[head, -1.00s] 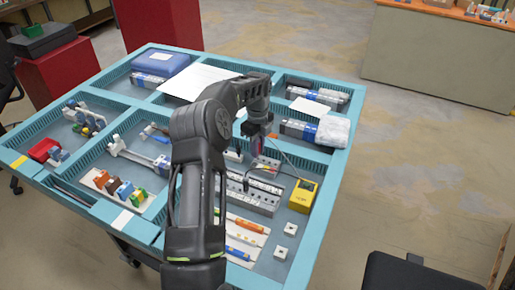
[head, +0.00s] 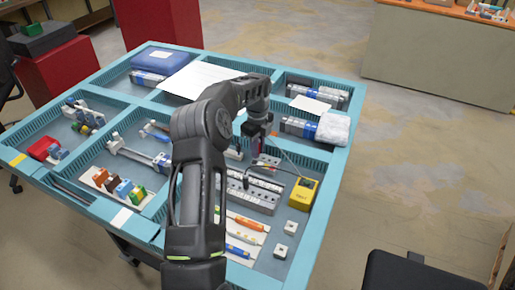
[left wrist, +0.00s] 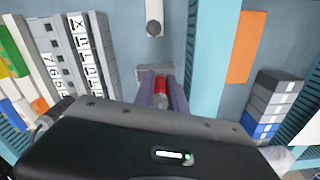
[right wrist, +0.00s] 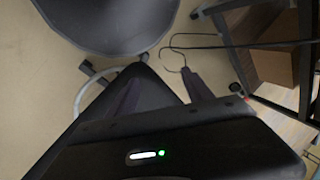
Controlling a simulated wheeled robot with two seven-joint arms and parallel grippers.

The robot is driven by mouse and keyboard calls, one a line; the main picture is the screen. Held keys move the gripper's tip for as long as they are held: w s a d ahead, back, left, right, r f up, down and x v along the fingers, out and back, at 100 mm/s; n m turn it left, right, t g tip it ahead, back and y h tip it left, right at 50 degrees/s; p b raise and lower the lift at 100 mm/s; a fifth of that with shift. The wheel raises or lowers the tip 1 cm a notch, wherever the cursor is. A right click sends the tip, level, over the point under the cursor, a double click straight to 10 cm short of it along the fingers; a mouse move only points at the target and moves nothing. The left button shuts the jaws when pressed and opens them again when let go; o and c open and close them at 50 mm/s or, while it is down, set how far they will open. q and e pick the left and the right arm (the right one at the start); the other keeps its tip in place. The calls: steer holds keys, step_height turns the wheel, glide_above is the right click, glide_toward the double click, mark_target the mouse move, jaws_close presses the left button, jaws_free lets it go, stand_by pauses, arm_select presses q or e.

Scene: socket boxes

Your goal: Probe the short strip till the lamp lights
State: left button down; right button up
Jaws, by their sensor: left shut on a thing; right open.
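My left gripper (head: 257,152) points down over the table's middle right compartment. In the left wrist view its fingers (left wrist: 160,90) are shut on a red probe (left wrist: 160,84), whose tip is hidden. A small grey block lies just beyond the probe; I cannot tell whether they touch. Grey terminal strips (head: 262,198) lie in front of the gripper, and their numbered white labels (left wrist: 85,50) show in the left wrist view. A yellow tester box (head: 303,194) with a thin lead stands to the right; no lit lamp can be made out. My right gripper (right wrist: 160,90) is open and empty, over the floor.
The blue table (head: 330,190) has raised rims and dividers. Small white square blocks (head: 290,228) and orange and blue screwdriver-like tools (head: 245,223) lie near the front. A black chair (head: 405,272) stands at the lower right.

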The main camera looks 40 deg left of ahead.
arm_select(q)
steer(key=shift+f, duration=0.3)
steer(key=c, duration=1.3)
jaws_free()
